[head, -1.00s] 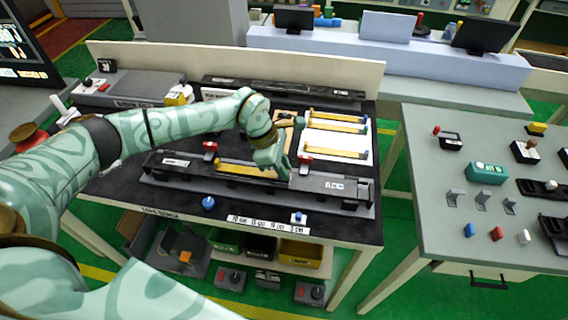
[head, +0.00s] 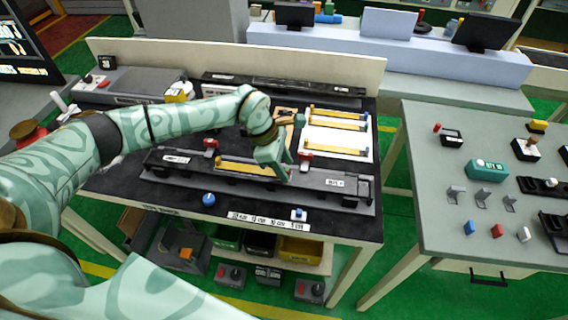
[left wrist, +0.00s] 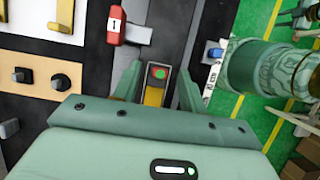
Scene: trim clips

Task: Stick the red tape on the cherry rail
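A long dark rail (head: 330,184) lies across the front of the black bench, with a small label at each end. I cannot read whether it is the cherry one. A yellow strip (head: 240,168) lies along the rail's middle. My left gripper (head: 283,177) is low over the rail at the strip's right end. Its fingers (left wrist: 158,90) stand on either side of the strip, with gaps visible. My right gripper is not in view.
Other yellow strips (head: 338,124) lie on a white sheet (head: 350,140) behind the rail. A blue knob (head: 208,200) stands in front. A grey table (head: 430,150) is at the right.

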